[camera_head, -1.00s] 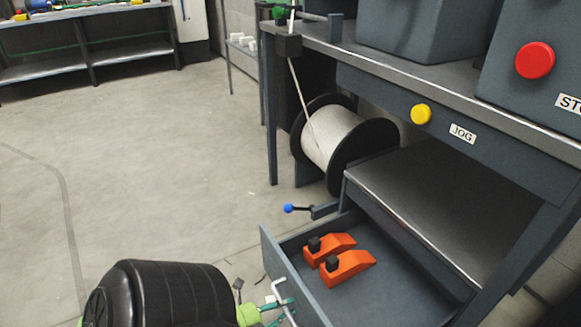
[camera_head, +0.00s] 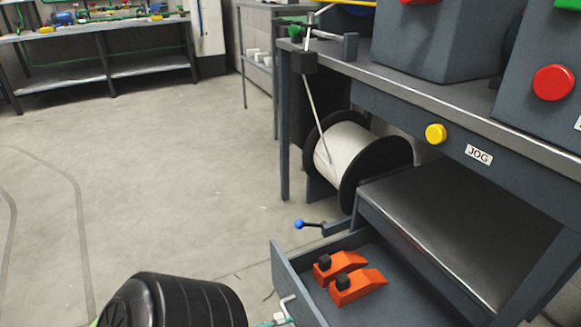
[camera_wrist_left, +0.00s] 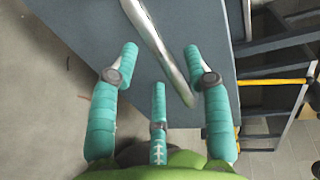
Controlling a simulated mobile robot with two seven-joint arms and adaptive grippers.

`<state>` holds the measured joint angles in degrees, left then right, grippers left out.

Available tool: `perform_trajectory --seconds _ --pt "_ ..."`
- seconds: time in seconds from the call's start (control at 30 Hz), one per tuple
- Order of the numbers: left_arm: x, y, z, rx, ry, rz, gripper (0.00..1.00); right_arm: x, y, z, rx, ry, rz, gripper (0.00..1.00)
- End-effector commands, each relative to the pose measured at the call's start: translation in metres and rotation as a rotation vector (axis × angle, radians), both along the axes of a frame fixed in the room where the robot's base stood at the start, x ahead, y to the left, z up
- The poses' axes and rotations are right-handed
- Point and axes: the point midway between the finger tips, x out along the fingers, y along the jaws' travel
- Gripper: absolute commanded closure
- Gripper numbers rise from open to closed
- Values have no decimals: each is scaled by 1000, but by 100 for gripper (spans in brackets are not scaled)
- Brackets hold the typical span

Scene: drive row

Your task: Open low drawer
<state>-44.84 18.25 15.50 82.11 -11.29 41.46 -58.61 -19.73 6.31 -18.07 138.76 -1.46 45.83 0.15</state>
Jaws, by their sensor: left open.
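The low drawer (camera_head: 283,270) is pulled out below the bench, with its inside showing. Its pale bar handle (camera_head: 288,307) is on the front panel near the bottom of the head view. In the left wrist view the handle (camera_wrist_left: 152,38) runs slantwise across the grey drawer front (camera_wrist_left: 85,25). My left gripper (camera_wrist_left: 160,62) is open, its teal fingers spread on both sides of the handle's lower part. I cannot tell whether they touch it. In the head view only a bit of the gripper (camera_head: 274,323) shows at the bottom edge. My right gripper is not in view.
Two orange wedge-shaped blocks (camera_head: 358,285) with black knobs lie in the drawer. A blue-knobbed lever (camera_head: 299,224) sticks out beside the drawer, in front of a white cable reel (camera_head: 342,150). The floor (camera_head: 150,180) to the left is clear.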

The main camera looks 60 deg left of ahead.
Motion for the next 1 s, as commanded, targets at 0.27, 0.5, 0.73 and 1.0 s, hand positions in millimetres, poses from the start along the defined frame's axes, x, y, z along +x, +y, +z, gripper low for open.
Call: perform_trajectory --seconds 0.27,0.5,0.73,1.0 --pt "-60 4 12 -1 3 1 51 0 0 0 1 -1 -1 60" --pt "-84 6 17 -1 0 0 51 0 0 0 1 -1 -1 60" --pt "-86 7 18 0 0 0 51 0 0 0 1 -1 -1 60" --pt "-86 6 18 -1 0 0 51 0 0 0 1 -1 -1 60"
